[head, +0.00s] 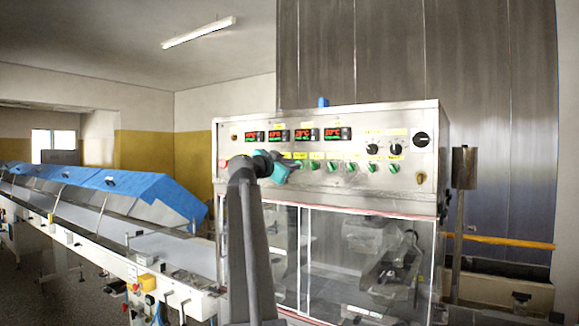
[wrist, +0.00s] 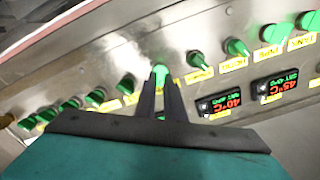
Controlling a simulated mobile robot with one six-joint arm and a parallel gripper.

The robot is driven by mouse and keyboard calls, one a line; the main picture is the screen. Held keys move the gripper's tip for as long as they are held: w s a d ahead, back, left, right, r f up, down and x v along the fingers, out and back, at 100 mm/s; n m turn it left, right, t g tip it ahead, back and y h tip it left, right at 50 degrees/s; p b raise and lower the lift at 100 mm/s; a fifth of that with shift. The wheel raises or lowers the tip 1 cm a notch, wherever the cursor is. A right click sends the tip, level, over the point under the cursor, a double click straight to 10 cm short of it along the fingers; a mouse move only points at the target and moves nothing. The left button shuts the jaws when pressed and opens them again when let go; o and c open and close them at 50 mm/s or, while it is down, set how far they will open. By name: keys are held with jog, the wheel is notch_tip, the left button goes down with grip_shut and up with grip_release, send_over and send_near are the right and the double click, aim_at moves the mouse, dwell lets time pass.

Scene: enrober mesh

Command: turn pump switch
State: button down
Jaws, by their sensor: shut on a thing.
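A row of green rotary switches runs along the steel control panel (head: 380,118). In the wrist view, the two dark fingers of my gripper (wrist: 161,85) are shut on one green switch knob (wrist: 160,71) in the middle of the row. The fingers cover the panel just below that knob in the picture, so I cannot read its label. In the head view, my teal gripper (head: 290,166) is at the left part of the switch row and hides the knob it holds.
Red and green temperature displays (head: 305,134) sit above the switches. Neighbouring green switches (wrist: 197,60) stand close on both sides of my fingers. Clear doors (head: 340,262) lie below the panel. A long conveyor with blue covers (head: 100,188) is at left.

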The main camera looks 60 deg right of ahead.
jog(key=n, duration=1.2)
jog(key=shift+w+d+r, duration=0.1)
jog(key=shift+w+d, duration=0.1)
jog(key=shift+d, duration=0.15)
dwell(0.4)
jog(key=c, duration=1.8)
grip_release()
jog(key=shift+s, duration=0.15)
jog(key=shift+c, duration=0.2)
jog(key=a+b, duration=0.3)
jog(key=a, duration=1)
jog(key=shift+w+a+f, duration=0.2)
jog(key=shift+w+a, duration=0.05)
